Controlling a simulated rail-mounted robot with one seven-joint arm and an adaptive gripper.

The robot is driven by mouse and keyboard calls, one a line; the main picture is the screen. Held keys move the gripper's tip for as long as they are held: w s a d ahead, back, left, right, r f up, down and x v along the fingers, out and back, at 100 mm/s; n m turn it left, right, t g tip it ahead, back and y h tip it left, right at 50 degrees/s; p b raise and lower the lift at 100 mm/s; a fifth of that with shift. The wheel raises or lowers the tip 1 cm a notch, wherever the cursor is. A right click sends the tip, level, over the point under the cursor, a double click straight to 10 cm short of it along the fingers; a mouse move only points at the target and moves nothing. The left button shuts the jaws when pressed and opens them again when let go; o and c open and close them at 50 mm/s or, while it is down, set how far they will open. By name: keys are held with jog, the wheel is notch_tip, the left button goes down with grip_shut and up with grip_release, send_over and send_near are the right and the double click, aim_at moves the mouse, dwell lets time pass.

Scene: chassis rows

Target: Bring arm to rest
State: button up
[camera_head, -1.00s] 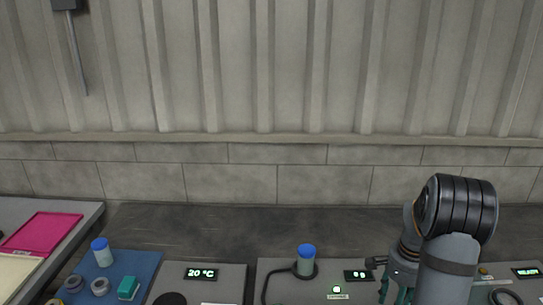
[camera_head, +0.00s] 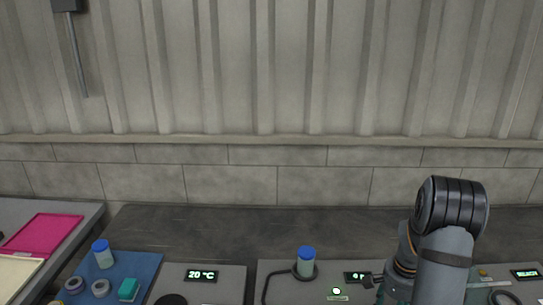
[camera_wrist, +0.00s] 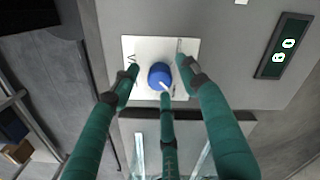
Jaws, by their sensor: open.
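My gripper (camera_wrist: 160,76) has green, jointed fingers. In the wrist view they are spread around a blue knob (camera_wrist: 159,75) with a white pointer, set on a white plate (camera_wrist: 148,46). The fingers stand apart, with nothing held between them; whether any touches the knob I cannot tell. In the head view my arm is at the lower right, over the bench, and its own links hide most of the gripper.
A blue-capped vial (camera_head: 306,261) stands in a holder left of my arm. A digital display (camera_wrist: 283,46) is beside the knob. A blue mat (camera_head: 142,268) with small items, a 20 °C panel (camera_head: 201,275) and a pink tray (camera_head: 42,232) lie further left. The back of the bench is clear.

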jog(key=n+p, duration=0.2)
jog(key=r+n+p, duration=0.1)
jog(key=n, duration=0.2)
jog(key=shift+s+r+p, duration=0.15)
jog(key=shift+p, duration=0.2)
jog(key=n+p, duration=0.2)
jog(key=n, duration=0.1)
jog(key=n+p, duration=0.4)
jog(key=shift+n, duration=0.3)
jog(key=n+p, duration=0.2)
jog(key=shift+n+p, duration=0.35)
jog(key=shift+n, duration=0.05)
jog(key=shift+n+p, duration=0.4)
jog(key=shift+n, duration=0.2)
jog(key=shift+w+d+b, duration=0.1)
jog(key=shift+w+b, duration=0.15)
jog(key=shift+b, duration=0.05)
jog(key=shift+s+r, duration=0.1)
jog(key=shift+r, duration=0.5)
